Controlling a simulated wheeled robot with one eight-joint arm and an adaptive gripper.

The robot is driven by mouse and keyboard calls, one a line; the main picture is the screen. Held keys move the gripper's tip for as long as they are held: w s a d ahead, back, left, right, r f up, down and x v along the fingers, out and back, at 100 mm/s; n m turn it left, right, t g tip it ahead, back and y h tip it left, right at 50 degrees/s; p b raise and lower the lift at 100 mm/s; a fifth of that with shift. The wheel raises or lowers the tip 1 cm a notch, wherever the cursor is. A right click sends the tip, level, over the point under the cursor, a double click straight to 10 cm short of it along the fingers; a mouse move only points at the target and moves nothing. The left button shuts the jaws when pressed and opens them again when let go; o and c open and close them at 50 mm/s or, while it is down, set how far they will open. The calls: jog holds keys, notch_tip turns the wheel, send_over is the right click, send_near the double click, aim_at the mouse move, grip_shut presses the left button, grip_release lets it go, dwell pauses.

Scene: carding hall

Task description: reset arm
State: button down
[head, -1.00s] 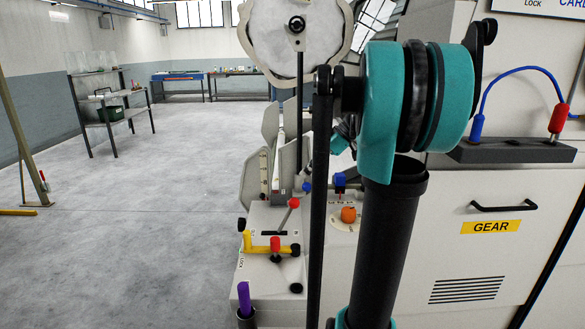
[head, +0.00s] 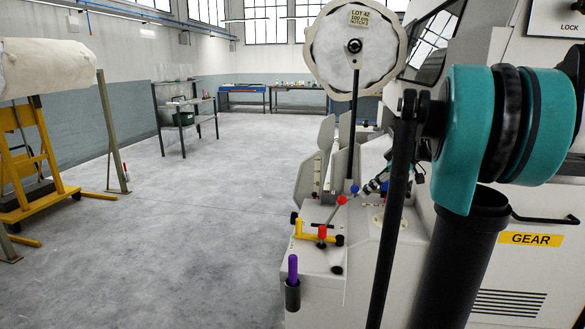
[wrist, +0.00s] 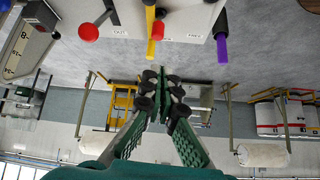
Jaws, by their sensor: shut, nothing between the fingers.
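My gripper (wrist: 160,82) shows in the middle of the wrist view, its two green, ribbed fingers converging with dark pads together at the tips. It is shut and holds nothing. In the wrist view the carding machine's panel with a red knob (wrist: 88,32), a yellow bar (wrist: 150,30) and a purple handle (wrist: 220,45) lies beyond the fingertips, apart from them. In the head view my teal and black arm (head: 462,130) stands large at the right.
The pale carding machine (head: 325,270) with a round lap roll (head: 353,45) stands close, behind and beside my arm. A yellow stand (head: 35,165) bearing a white roll (head: 45,68) is at the left. A metal shelf (head: 185,118) stands farther back. The grey floor between is clear.

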jog(key=s+a+f+m+t+h, duration=0.1)
jog(key=s+f+m+h, duration=0.3)
jog(key=s+f+m, duration=0.3)
jog(key=s+a+f+m+t+h, duration=0.1)
jog(key=s+f+m, duration=0.5)
jog(key=s+f, duration=0.8)
notch_tip(320, 180, down, 5)
jog(key=a+h, duration=0.1)
jog(key=h, duration=0.1)
jog(key=shift+a+r+m+h, duration=0.2)
jog(key=shift+m+h, duration=0.2)
jog(key=shift+w, duration=0.1)
